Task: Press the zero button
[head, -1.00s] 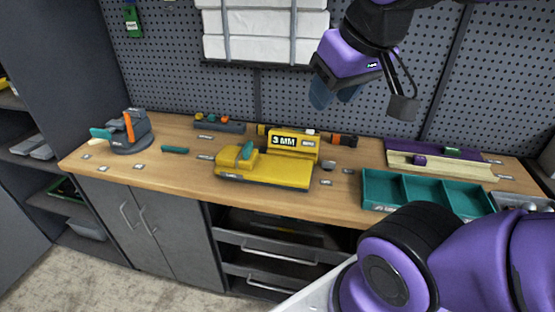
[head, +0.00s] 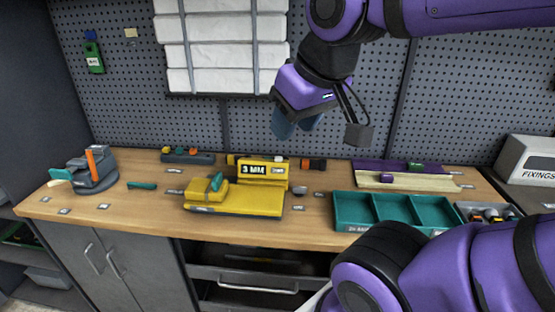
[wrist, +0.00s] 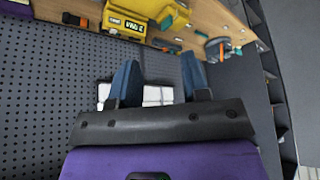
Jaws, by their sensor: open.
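A yellow device (head: 240,201) with a "3 MM" display (head: 253,170) stands on the middle of the workbench; a teal part (head: 216,181) sits on its left. It also shows in the wrist view (wrist: 150,12), at the top. I cannot make out which button is the zero button; the details are too small. My gripper (head: 297,128) is open and empty, well above the bench and above and slightly right of the device. In the wrist view its two blue fingers (wrist: 158,78) stand apart with nothing between them.
The workbench (head: 130,213) also holds a grey clamp-like tool (head: 94,172) at left, a dark rack (head: 188,157) behind, a teal tray (head: 400,212) and a purple-and-wood piece (head: 410,178) at right. A pegboard (head: 120,115) and white stacked panel (head: 228,60) stand behind. A fixings box (head: 530,160) is far right.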

